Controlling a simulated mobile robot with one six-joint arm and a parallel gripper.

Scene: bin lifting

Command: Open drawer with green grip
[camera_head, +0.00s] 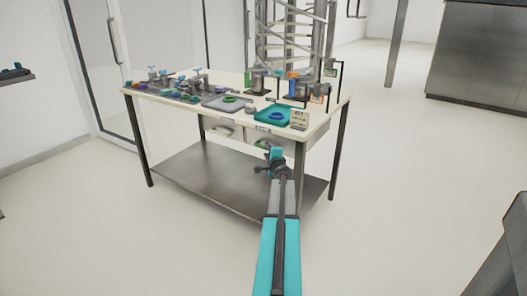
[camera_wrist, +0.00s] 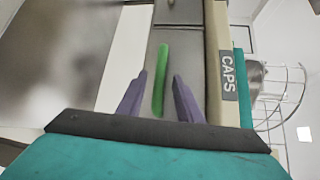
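The drawer with the green grip (camera_head: 262,142) is under the right part of the tabletop and looks shut. In the wrist view the green grip (camera_wrist: 161,80) is a long bar on the grey drawer front (camera_wrist: 187,48), below a "CAPS" label (camera_wrist: 228,75) on the table edge. My gripper (camera_head: 272,154) is in front of this drawer. In the wrist view my gripper (camera_wrist: 160,77) is open, its two purple-grey fingers on either side of the bar. I cannot tell whether the fingertips reach around it or stop short. Nothing is held.
A second drawer with a pale grip (camera_head: 222,130) is to the left. The white tabletop (camera_head: 180,105) carries a grey tray (camera_head: 222,103), a teal tray (camera_head: 262,118) and several small parts. A metal shelf (camera_head: 215,175) is below. The floor in front is clear.

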